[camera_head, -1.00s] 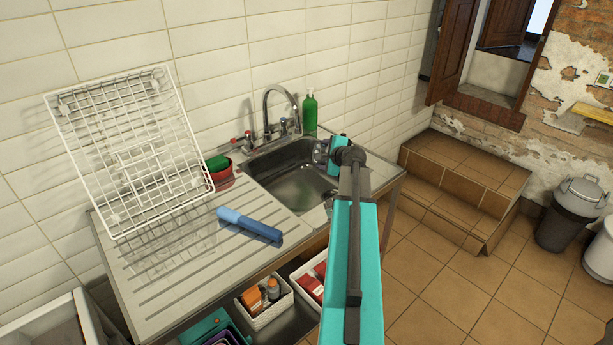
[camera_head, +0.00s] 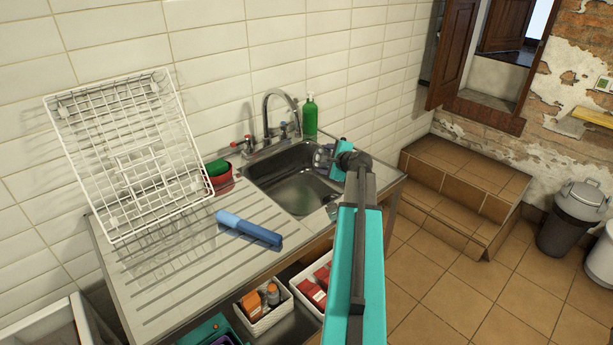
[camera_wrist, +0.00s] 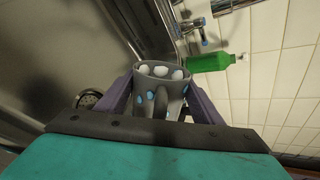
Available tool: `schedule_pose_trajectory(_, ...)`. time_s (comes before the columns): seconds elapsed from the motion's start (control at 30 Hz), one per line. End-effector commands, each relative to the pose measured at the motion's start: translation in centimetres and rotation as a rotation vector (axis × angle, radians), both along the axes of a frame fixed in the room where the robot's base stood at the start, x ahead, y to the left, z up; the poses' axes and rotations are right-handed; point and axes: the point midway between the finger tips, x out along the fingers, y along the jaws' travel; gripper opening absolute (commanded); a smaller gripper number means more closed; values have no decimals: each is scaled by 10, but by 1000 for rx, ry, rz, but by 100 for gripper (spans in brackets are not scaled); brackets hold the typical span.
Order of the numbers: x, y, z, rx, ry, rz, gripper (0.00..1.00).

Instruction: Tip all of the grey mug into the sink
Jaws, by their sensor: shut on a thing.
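My gripper (camera_wrist: 160,95) is shut on the grey mug (camera_wrist: 146,86), with one finger on each side of it in the wrist view. The mug has light blue spots, and its handle faces the wrist camera. Several whitish lumps show at its mouth. Set against the upright bottle, the mug lies tilted about onto its side. In the head view my gripper (camera_head: 328,158) is over the right side of the sink (camera_head: 294,192), and the mug is small and hard to make out. The sink basin (camera_wrist: 50,50) and its drain show in the wrist view.
A tap (camera_head: 268,118) and a green bottle (camera_head: 310,116) stand behind the sink. On the left are a white wire rack (camera_head: 125,155), a red pot (camera_head: 220,178) and a blue cylinder (camera_head: 249,228) on the drainboard. Boxes sit below; steps (camera_head: 465,180) are at right.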

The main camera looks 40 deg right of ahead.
Motion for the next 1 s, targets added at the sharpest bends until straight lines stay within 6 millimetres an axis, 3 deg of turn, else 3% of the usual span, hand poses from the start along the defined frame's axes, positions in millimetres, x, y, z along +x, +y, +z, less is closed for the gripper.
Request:
schedule_pose_trajectory(0.9, -9, -15, -26, 413, -279, -1, 28)
schedule_pose_trajectory(1.0, -12, -20, -21, 465, -313, -2, 28)
